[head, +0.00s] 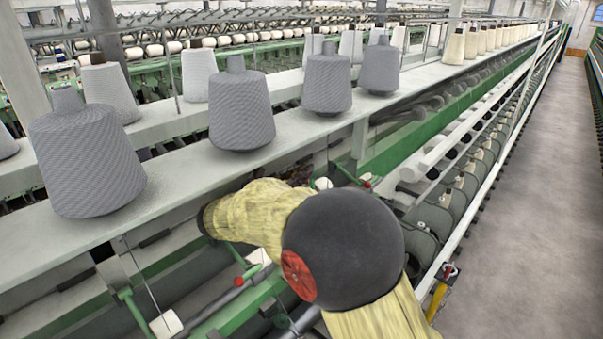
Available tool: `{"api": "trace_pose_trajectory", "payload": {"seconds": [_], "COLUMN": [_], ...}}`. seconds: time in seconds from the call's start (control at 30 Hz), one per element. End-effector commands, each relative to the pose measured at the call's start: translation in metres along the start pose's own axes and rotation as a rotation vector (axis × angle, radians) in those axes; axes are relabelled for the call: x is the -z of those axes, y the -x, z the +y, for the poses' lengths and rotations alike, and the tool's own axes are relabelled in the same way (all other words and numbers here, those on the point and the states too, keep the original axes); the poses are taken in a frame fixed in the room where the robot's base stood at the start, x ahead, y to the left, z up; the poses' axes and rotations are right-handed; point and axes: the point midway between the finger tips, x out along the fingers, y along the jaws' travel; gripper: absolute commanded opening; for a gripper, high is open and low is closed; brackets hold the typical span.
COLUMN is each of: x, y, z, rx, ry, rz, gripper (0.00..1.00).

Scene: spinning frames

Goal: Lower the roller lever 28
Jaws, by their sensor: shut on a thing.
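Green levers with red knobs sit along the spinning frame under the shelf. One red-tipped lever (239,282) shows just left of my arm's dark elbow, and another (366,181) shows beyond the arm. No number is readable, so I cannot tell which is roller lever 28. My arm, in a yellow cover, comes up from the bottom and bends left at the elbow. Its forearm reaches in under the shelf's front edge. My gripper is not visible; the arm and the shelf hide that area, along with anything it may touch.
A grey shelf (185,185) with several large grey cones (240,108) runs above the work area. White rollers (440,150) and spindles continue to the right. A black, red and yellow part (443,280) sits at the frame's edge. The aisle floor (530,220) is clear.

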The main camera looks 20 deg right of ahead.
Motion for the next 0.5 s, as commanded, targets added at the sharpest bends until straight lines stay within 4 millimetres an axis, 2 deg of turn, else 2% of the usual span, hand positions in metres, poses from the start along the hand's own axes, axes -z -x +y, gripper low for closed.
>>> {"api": "trace_pose_trajectory", "payload": {"seconds": [0.33, 0.5], "x": [0.0017, 0.0085], "y": [0.0, 0.0], "z": [-0.0016, -0.01], "rx": [0.0, 0.0], "ry": [-0.008, -0.059], "rz": [0.0, 0.0], "gripper": [0.0, 0.0]}}
